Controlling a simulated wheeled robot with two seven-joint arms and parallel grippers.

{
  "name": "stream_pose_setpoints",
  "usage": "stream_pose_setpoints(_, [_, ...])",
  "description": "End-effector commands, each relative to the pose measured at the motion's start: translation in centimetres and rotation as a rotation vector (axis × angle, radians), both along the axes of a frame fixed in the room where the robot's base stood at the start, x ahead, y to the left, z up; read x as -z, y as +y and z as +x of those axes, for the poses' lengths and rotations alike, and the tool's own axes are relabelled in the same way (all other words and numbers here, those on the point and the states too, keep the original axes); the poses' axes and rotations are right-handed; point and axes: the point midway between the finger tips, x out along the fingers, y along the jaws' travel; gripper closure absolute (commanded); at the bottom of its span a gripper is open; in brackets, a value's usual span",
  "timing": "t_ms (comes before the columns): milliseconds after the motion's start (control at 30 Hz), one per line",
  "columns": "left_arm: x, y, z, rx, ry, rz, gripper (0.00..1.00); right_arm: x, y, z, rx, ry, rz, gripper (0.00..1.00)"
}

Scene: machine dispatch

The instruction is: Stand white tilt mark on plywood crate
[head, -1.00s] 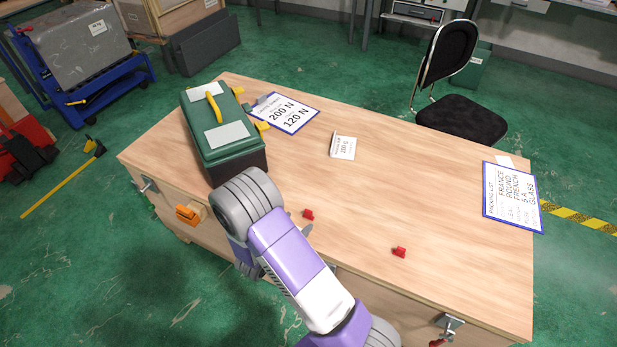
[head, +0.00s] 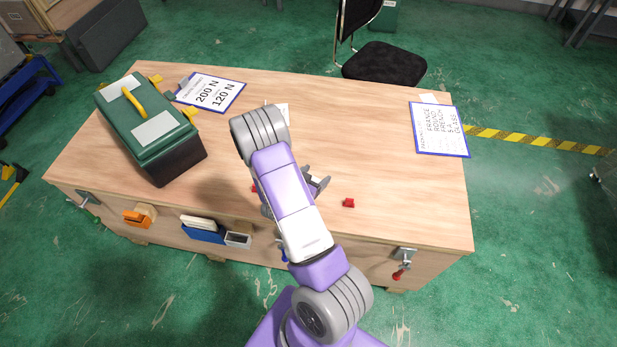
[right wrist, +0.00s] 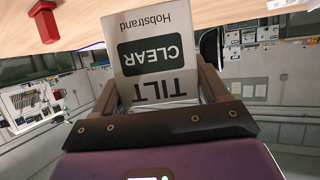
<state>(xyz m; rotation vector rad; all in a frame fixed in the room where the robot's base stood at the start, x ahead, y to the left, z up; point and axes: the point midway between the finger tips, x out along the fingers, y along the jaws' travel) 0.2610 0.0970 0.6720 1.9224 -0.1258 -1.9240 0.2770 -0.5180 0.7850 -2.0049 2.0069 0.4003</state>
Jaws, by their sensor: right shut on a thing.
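The white tilt mark (right wrist: 153,50) is a flat card with a dark "CLEAR" panel and the words "TILT" and "Hobstrand", upside down in the right wrist view. My right gripper (right wrist: 160,92) is shut on it, with one finger at each side edge. In the head view my right gripper (head: 318,184) is over the near part of the plywood crate (head: 385,180), mostly hidden by my forearm. Only a small white bit of the mark shows there. The crate's wide top is pale wood. My left gripper is not in view.
A white card (head: 283,112) is partly behind my arm. The top's right middle is clear.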

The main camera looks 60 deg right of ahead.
Motion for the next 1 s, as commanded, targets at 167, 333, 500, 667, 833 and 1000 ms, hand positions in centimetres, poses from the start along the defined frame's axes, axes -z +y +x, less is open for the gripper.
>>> stream_pose_setpoints(167, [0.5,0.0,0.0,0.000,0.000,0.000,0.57,1.5,0.0,0.0,0.000,0.001,0.000,0.56])
stream_pose_setpoints(333, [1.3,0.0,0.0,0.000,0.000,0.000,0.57,3.9,0.0,0.0,-0.002,0.001,0.000,0.56])
stream_pose_setpoints(500, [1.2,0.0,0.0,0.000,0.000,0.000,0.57,4.0,0.0,0.1,-0.001,-0.001,-0.001,0.56])
stream_pose_setpoints(667, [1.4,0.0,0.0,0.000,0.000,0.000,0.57,4.2,0.0,0.1,-0.001,-0.001,-0.001,0.56])
stream_pose_setpoints(833, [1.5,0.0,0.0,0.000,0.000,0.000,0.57,4.3,0.0,0.1,-0.001,-0.001,-0.001,0.12])
stream_pose_setpoints(1000, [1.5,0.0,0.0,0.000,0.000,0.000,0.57,4.3,0.0,0.1,-0.001,-0.001,-0.001,0.01])
